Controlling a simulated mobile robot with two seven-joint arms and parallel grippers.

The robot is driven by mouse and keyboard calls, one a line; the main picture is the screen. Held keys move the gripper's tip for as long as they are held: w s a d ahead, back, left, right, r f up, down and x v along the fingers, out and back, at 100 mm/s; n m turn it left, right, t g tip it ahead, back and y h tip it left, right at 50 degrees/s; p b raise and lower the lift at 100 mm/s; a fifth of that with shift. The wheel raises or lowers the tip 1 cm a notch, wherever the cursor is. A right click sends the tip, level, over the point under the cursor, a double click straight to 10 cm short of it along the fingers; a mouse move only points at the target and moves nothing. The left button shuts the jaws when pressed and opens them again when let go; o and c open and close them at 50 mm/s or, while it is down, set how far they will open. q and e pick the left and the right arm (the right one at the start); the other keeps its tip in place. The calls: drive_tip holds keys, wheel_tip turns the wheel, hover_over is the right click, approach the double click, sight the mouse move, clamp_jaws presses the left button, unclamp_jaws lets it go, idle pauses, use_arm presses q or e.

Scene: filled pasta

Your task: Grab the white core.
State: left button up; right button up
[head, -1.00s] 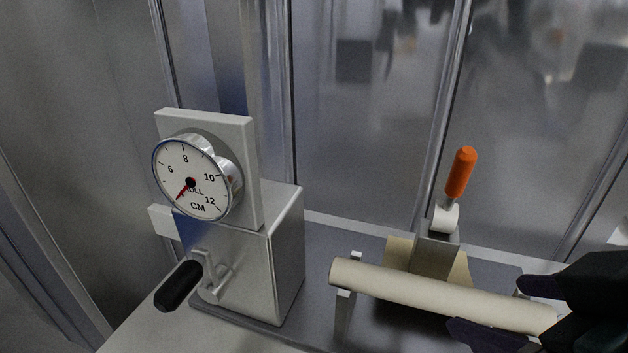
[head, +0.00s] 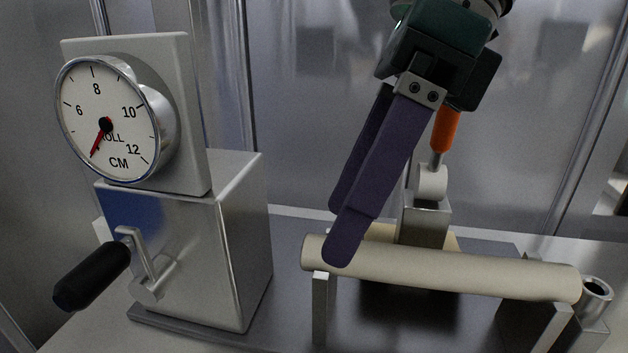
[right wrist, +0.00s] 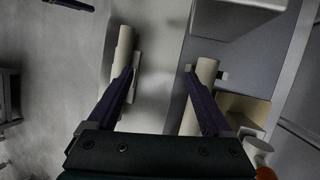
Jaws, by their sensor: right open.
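A pale cream cylinder (head: 440,273), the likely white core, lies level across two upright grey supports in the head view. It also shows on the right in the right wrist view (right wrist: 206,75). A second pale cylinder (right wrist: 123,50) shows on the left there; I cannot tell what it rests on. My right gripper (head: 342,235) is open and empty, pointing down at the cylinder's left end. One finger overlaps the cylinder in the picture; contact is unclear. In the right wrist view the gap between the fingertips (right wrist: 160,71) is empty. My left gripper is not in view.
A metal block with a round dial (head: 105,118) and a black-handled crank (head: 92,276) stands at left. An orange-handled lever (head: 446,130) stands behind the cylinder, partly hidden by my gripper. A short metal tube (head: 596,291) stands near its right end. Metal panels close the back.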

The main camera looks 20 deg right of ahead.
sight(438, 254)
drive_tip(key=d+h, duration=0.1)
drive_tip(key=d, duration=0.2)
drive_tip(key=w+d+h, duration=0.1)
drive_tip(key=d+h, duration=0.1)
drive_tip(key=d, duration=0.2)
drive_tip(key=d+m+h, duration=0.1)
drive_tip(key=d, duration=0.2)
drive_tip(key=shift+w+d+f+h+b, duration=0.2)
drive_tip(key=shift+h+b, duration=0.1)
drive_tip(key=shift+h, duration=0.1)
drive_tip(key=shift+s+d+f, duration=0.1)
drive_tip(key=shift+d+f, duration=0.1)
drive_tip(key=f, duration=0.9)
drive_tip(key=shift+s+a+f, duration=0.1)
drive_tip(key=shift+a, duration=0.1)
clamp_jaws()
